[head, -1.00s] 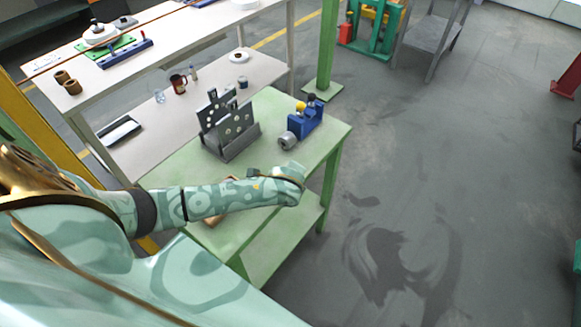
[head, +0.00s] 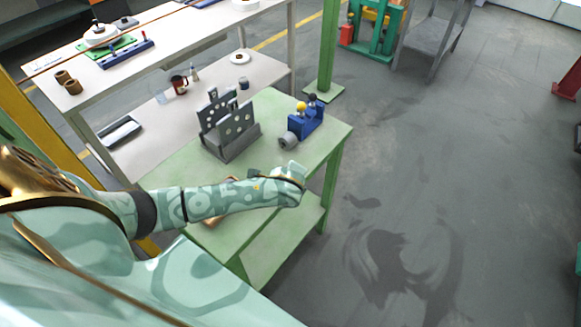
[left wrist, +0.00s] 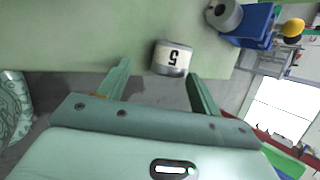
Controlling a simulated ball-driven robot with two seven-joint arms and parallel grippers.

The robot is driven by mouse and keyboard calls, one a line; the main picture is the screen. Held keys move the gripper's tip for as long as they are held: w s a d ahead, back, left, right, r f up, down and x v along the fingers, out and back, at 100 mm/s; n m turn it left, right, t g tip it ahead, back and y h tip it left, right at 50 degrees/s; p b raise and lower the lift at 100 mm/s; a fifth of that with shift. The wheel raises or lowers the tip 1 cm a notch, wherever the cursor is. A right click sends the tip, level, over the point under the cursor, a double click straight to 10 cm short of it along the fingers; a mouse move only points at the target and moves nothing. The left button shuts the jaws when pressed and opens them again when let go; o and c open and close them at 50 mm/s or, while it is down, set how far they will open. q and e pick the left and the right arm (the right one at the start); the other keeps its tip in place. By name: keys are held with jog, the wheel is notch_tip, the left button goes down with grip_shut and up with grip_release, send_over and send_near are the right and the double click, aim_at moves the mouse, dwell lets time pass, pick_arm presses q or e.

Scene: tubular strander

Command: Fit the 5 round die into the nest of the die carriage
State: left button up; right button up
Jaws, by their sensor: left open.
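A blue fixture (head: 307,120) with a grey round part and a yellow knob, probably the die carriage, stands on the table beyond the gripper.
A grey rack of plates with holes (head: 228,137) stands on the green table (head: 272,103) left of the blue fixture. A pale bench (head: 150,130) with a red mug (head: 179,84) lies behind. The floor to the right is open.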

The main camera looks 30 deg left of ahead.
pick_arm(q)
jog(key=shift+s+f, duration=0.3)
jog(key=shift+d+r, duration=0.15)
jog(key=p+v, duration=0.6)
jog(key=v, duration=1)
jog(key=shift+r+p, duration=0.25)
jog(key=shift+p, duration=0.1)
jog(key=shift+w, duration=0.15)
